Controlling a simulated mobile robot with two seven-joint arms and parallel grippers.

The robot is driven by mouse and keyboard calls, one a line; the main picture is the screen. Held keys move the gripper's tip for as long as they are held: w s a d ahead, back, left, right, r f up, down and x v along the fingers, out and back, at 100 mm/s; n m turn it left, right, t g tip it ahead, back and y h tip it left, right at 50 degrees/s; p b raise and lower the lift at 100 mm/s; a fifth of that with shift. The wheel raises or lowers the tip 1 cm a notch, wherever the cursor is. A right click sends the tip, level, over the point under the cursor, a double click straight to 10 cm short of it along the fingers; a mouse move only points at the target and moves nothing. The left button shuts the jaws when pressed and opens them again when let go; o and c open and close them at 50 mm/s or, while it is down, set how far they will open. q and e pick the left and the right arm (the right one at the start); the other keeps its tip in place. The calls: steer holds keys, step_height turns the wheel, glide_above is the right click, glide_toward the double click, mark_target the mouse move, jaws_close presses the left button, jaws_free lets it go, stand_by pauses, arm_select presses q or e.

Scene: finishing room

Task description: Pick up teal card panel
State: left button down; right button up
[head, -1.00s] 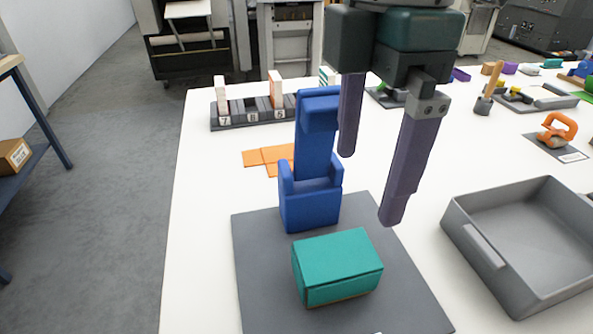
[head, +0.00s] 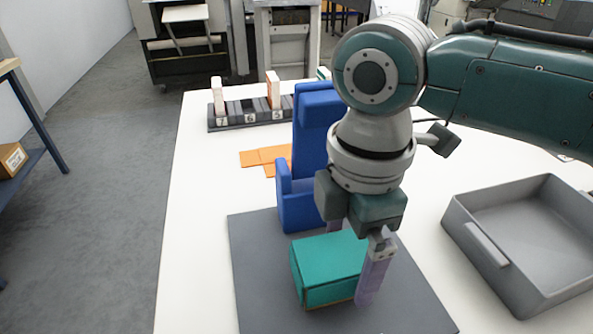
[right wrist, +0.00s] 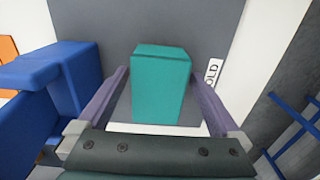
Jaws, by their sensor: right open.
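The teal card panel (head: 322,270) looks like a closed box shape with a brown lower edge. It lies on the dark grey mat (head: 262,297). My right gripper (head: 350,262) is open and points down over it, one finger at its near right side and the other largely hidden behind it. In the right wrist view the teal card panel (right wrist: 161,88) stands between the two spread fingers of the right gripper (right wrist: 161,80), with a gap on each side. My left gripper is not in view.
A blue stand (head: 312,150) rises close behind the panel, left of my right gripper; it also shows in the right wrist view (right wrist: 70,80). A grey tray (head: 490,245) is to the right. Orange cards (head: 265,157) and a numbered rack (head: 250,115) lie farther back.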

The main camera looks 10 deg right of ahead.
steer(key=c, duration=1.2)
steer(key=shift+r, duration=0.1)
